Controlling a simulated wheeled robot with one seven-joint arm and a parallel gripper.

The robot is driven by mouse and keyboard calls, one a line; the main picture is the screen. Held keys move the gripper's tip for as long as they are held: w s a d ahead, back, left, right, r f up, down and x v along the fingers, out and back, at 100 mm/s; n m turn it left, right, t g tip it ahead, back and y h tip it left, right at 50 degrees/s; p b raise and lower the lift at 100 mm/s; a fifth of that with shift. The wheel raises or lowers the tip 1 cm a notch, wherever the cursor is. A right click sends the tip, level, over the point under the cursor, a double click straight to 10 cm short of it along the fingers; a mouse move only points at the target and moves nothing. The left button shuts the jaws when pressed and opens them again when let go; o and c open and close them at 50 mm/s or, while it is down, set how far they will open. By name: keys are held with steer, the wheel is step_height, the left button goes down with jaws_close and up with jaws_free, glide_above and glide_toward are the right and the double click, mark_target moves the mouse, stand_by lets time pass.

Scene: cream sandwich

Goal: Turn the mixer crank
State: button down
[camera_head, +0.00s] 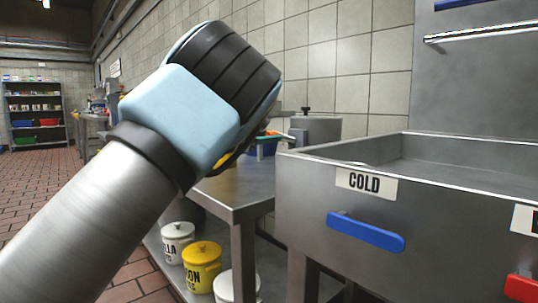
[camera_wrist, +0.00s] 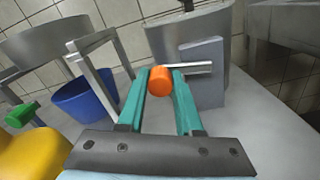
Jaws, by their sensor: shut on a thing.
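The mixer is a grey metal drum (camera_head: 322,128) on the steel table, with a knob on its lid; it also shows in the wrist view (camera_wrist: 180,35). A grey plate (camera_wrist: 203,90) stands at its side. A short metal rod (camera_wrist: 200,68) reaches from the plate to an orange crank knob (camera_wrist: 158,80). My gripper (camera_wrist: 162,82) has teal fingers shut on the orange knob, one on each side. In the head view, my gripper (camera_head: 268,137) is small and partly hidden by my arm, with the rod beside it.
A blue bin (camera_wrist: 83,108), a metal frame (camera_wrist: 100,80) and a yellow thing (camera_wrist: 35,158) with a green part stand left of the gripper. A steel sink (camera_head: 350,215) with a blue COLD lever (camera_head: 365,232) is at the right. Lidded pots (camera_head: 200,265) sit on the lower shelf.

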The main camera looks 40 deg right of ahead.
steer(key=shift+r+m+b, duration=0.35)
steer(key=shift+m+b, duration=0.35)
steer(key=shift+b, duration=0.15)
steer(key=c, duration=0.6)
jaws_free()
steer(key=shift+s, duration=0.1)
steer(key=a, duration=0.7)
steer(key=a+p, duration=0.1)
steer(key=a, duration=0.3)
steer(key=shift+w, duration=0.35)
